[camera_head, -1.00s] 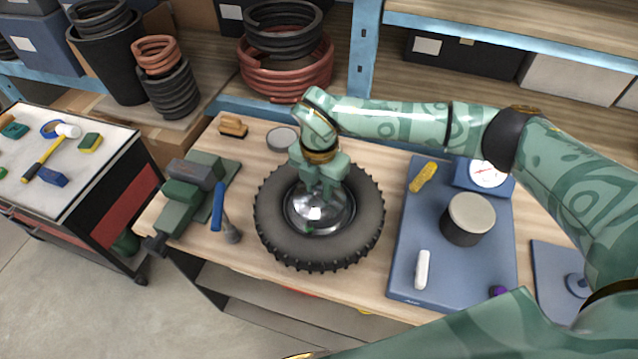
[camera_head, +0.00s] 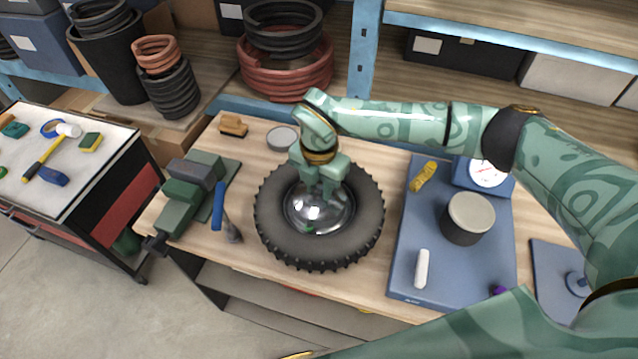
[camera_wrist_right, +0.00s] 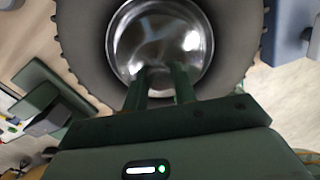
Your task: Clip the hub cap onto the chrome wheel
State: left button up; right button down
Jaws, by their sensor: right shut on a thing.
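The wheel (camera_head: 368,215), a black knobbly tyre, lies flat on the wooden bench. The shiny domed hub cap (camera_head: 312,219) sits over its centre; it also shows in the right wrist view (camera_wrist_right: 160,35). From these views I cannot tell whether the cap is seated or just above the wheel, and the chrome of the wheel under it is mostly hidden. My right gripper (camera_head: 326,198) comes down from above, shut on the hub cap near its far side. Its two green fingers (camera_wrist_right: 161,84) meet the cap's near edge in the wrist view. My left gripper is not in view.
A round tin (camera_head: 282,138) stands behind the tyre.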

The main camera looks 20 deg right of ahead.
jog(key=c, duration=0.6)
grip_release()
jog(key=shift+r, duration=0.1)
jog(key=shift+r+p, duration=2.75)
jog(key=shift+r, duration=0.65)
grip_shut()
jog(key=shift+f, duration=0.25)
